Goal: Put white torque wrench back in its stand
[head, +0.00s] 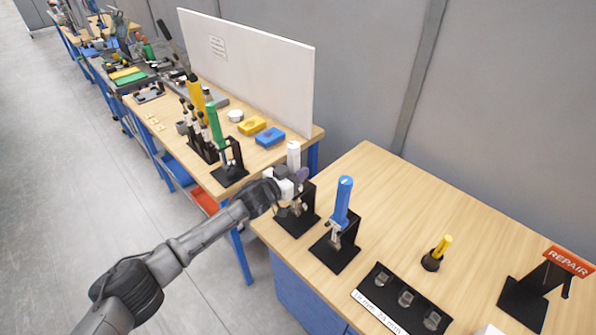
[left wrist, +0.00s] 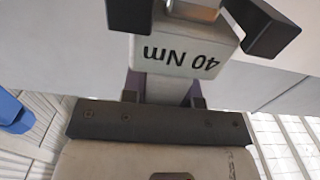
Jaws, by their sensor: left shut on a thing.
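The white torque wrench (head: 293,154) is upright at the left end of the near table in the head view. My left gripper (head: 288,183) is shut on it below its white top. In the left wrist view the wrench body (left wrist: 178,55) fills the upper middle, with an upside-down "40 Nm" label. A black stand (head: 296,222) is directly below and behind the gripper. Two black prongs (left wrist: 262,25) flank the wrench in the left wrist view and look like the stand's holder. Whether the wrench is fully seated is hidden. My right gripper is out of view.
A blue torque wrench (head: 342,200) stands in its own black stand just right. A yellow-handled tool (head: 441,246), a black tray (head: 400,300) and a REPAIR stand (head: 545,290) are farther right. The table (head: 410,190) is clear behind them. Another bench (head: 265,157) holds more tools.

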